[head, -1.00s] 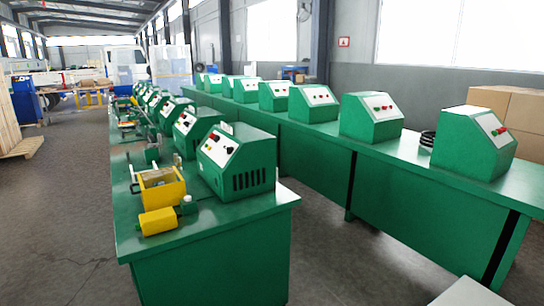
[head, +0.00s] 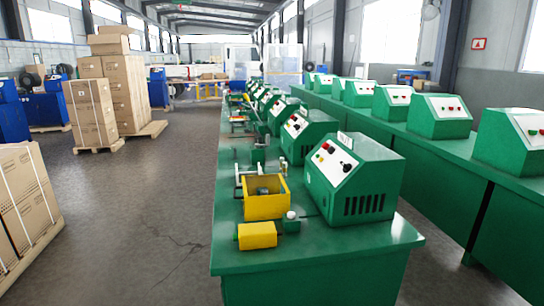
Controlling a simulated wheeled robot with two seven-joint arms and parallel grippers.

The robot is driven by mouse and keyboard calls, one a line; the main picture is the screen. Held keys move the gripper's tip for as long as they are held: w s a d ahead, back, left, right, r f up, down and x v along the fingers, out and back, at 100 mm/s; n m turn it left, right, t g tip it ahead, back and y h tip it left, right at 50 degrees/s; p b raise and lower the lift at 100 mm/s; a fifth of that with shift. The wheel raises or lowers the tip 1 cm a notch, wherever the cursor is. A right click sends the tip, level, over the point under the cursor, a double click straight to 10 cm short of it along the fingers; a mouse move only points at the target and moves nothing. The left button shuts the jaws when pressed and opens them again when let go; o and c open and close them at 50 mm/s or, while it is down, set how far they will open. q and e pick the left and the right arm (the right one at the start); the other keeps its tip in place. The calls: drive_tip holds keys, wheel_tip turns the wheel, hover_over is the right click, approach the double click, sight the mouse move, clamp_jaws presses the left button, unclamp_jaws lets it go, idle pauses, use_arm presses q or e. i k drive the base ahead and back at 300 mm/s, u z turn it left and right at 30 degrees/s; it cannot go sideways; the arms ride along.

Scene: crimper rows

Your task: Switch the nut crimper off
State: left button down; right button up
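A row of green crimper control boxes with white sloped panels stands on the near green bench. The nearest control box (head: 355,180) has a red knob, a dark knob and small buttons on its panel (head: 332,160), which faces left. Beside it on the left are a yellow open-topped box (head: 265,198) and a yellow block (head: 257,235). A second control box (head: 305,135) stands behind it. I cannot tell which machine is the nut crimper, nor read any label. Neither of my grippers is in view.
The near bench (head: 320,251) ends at the front right. A second green bench (head: 440,170) with more control boxes (head: 438,116) runs along the right, with an aisle between. Carton stacks (head: 125,85) and near cartons (head: 25,205) stand left. The floor (head: 150,215) left of the bench is clear.

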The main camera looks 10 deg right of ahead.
sight(347, 168)
drive_tip(key=u, duration=0.15)
drive_tip(key=i, duration=1.1)
drive_tip(key=z, duration=0.4)
